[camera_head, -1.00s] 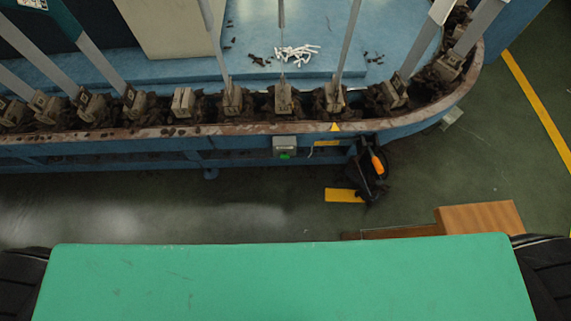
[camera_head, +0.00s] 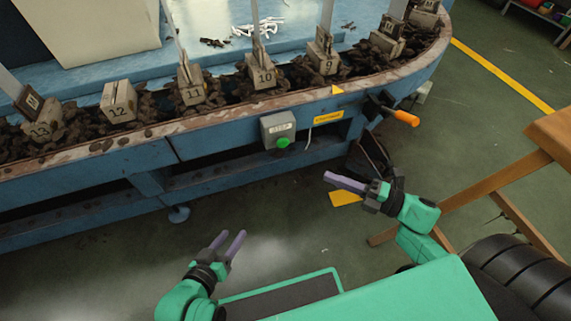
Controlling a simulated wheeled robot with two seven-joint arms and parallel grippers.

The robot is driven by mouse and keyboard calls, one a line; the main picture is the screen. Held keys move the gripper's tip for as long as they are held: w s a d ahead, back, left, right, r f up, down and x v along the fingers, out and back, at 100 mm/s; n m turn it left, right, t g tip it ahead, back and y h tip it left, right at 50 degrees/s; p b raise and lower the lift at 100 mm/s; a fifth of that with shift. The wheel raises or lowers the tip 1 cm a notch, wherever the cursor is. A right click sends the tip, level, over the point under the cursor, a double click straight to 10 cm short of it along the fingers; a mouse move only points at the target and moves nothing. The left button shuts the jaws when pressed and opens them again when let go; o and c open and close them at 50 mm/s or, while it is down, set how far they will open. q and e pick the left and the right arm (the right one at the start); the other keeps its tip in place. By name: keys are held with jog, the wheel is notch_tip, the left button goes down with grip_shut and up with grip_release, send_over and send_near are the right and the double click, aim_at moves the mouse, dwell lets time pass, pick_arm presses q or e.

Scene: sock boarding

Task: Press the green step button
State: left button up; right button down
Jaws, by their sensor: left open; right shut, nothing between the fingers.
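The green step button (camera_head: 283,142) sits low on a small grey box (camera_head: 272,124) fixed to the front of the blue machine. My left gripper (camera_head: 229,241) is open and empty, below and left of the button in the picture, apart from it. My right gripper (camera_head: 328,177) is shut and empty, its purple fingers pointing left, below and right of the button. Neither gripper touches the box or button.
The blue machine's rim (camera_head: 168,128) curves across the view, with numbered blocks on a dark chain behind it. An orange-handled lever (camera_head: 405,118) sticks out right of the box. A wooden table (camera_head: 480,185) stands at right. Open floor lies before the machine.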

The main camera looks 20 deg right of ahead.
pick_arm(q)
jog(key=shift+r, duration=0.1)
pick_arm(e)
jog(key=shift+d, duration=0.1)
jog(key=b, duration=0.2)
send_near(280, 146)
jog(key=a, duration=0.4)
jog(key=w, duration=0.1)
jog(key=w+b, duration=0.1)
jog(key=w, duration=0.1)
jog(key=shift+w+a+r+b, duration=0.1)
jog(key=shift+w+a+b, duration=0.15)
jog(key=shift+w+b, duration=0.15)
pick_arm(q)
jog(key=f, duration=0.1)
jog(key=f+t, duration=0.1)
jog(key=d+f, duration=0.1)
jog(key=shift+f+n+t+h, duration=0.3)
jog(key=shift+f, duration=0.1)
jog(key=shift+s, duration=0.1)
